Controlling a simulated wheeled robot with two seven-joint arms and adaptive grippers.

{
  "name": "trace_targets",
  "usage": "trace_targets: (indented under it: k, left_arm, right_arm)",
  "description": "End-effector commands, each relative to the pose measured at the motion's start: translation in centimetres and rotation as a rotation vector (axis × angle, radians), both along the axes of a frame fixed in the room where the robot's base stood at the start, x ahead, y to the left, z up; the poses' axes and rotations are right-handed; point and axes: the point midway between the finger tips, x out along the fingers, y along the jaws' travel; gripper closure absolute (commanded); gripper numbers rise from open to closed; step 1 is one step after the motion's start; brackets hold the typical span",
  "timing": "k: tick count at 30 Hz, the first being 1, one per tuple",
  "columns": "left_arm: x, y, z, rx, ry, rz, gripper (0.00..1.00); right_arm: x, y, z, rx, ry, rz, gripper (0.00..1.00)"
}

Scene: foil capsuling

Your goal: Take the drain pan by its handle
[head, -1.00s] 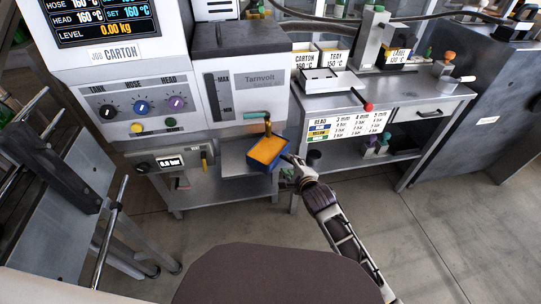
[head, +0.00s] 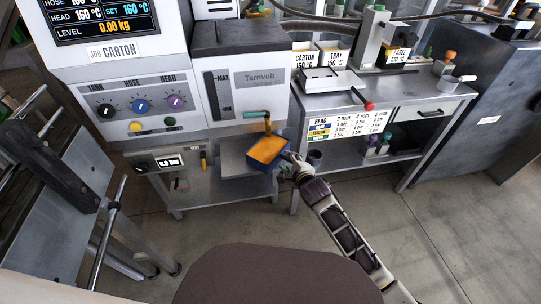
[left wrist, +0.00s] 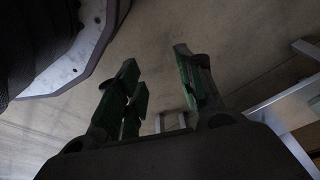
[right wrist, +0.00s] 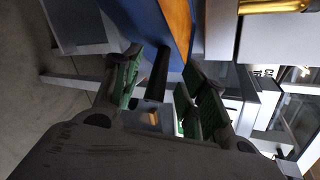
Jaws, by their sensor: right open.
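The drain pan (head: 267,150) is a blue tray with an orange-yellow fill, under the brass nozzle of the Tarnvolt machine. In the right wrist view its blue wall (right wrist: 172,25) is at the top, and its dark handle (right wrist: 158,72) points down between my right fingers. My right gripper (head: 290,160) is at the right side of the pan. In its wrist view the green-padded fingers (right wrist: 160,85) are open on either side of the handle, with a gap visible. My left gripper (left wrist: 158,80) shows only in its own wrist view, open and empty above the floor.
The brass nozzle (head: 268,127) hangs just above the pan. A grey shelf (head: 225,190) lies below it. The workbench (head: 345,100) with a red-knobbed lever (head: 369,106) stands to the right. Floor in front is clear.

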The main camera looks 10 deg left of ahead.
Motion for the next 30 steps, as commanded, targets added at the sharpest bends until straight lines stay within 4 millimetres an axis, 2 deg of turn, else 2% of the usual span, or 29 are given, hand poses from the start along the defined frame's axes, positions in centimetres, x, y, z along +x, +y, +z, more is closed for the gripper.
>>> trace_targets:
  k: [9, 23, 30]
  left_arm:
    - [0.38, -0.41, 1.18, -0.005, 0.001, -0.001, 0.63]
    - [-0.44, -0.43, 0.82, -0.005, 0.013, -0.001, 0.63]
    - [-0.28, -0.43, 0.87, -0.005, 0.010, -0.001, 0.63]
  right_arm:
    - [1.21, 0.51, -0.53, 0.001, -0.001, 0.000, 0.57]
    - [1.22, 0.53, -0.54, 0.000, 0.000, 0.001, 0.57]
    - [1.20, 0.54, -0.54, 0.000, 0.000, 0.001, 0.87]
